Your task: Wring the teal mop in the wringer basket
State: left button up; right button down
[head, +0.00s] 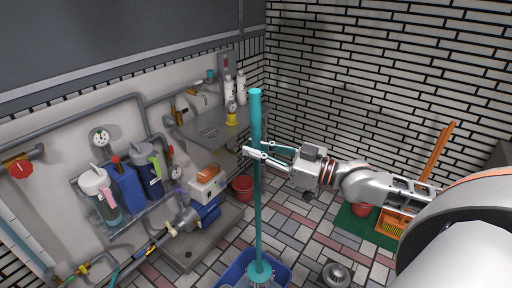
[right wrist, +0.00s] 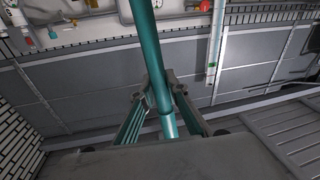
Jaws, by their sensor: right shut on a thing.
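The teal mop (head: 258,215) stands nearly upright in the middle of the head view. Its handle also rises through the right wrist view (right wrist: 146,45). My right gripper (head: 257,151) comes in from the right and is shut on the upper handle; in the right wrist view its fingers (right wrist: 163,97) close on both sides of the handle. The mop's lower end is at a blue bucket (head: 229,276) at the bottom edge. The bucket is cut off there, and I cannot make out the wringer basket or whether the mop head touches it. My left gripper is not in view.
A sink counter (head: 207,131) and pipes line the left wall, with several bottles on a shelf (head: 140,207). A red bucket (head: 243,187) stands behind the mop. A round metal object (head: 338,274) is on the tiled floor right of the blue bucket. An orange crate (head: 392,228) is at right.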

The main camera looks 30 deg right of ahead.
jog(key=shift+r, duration=0.25)
jog(key=shift+s+a+r+p, duration=0.1)
jog(key=shift+a+p, duration=0.3)
jog(key=shift+p, duration=0.15)
jog(key=s+a+p, duration=0.1)
jog(key=s+a, duration=0.2)
jog(key=a, duration=0.6)
jog(key=s+a, duration=0.3)
jog(key=a, duration=0.7)
jog(key=shift+p, duration=0.35)
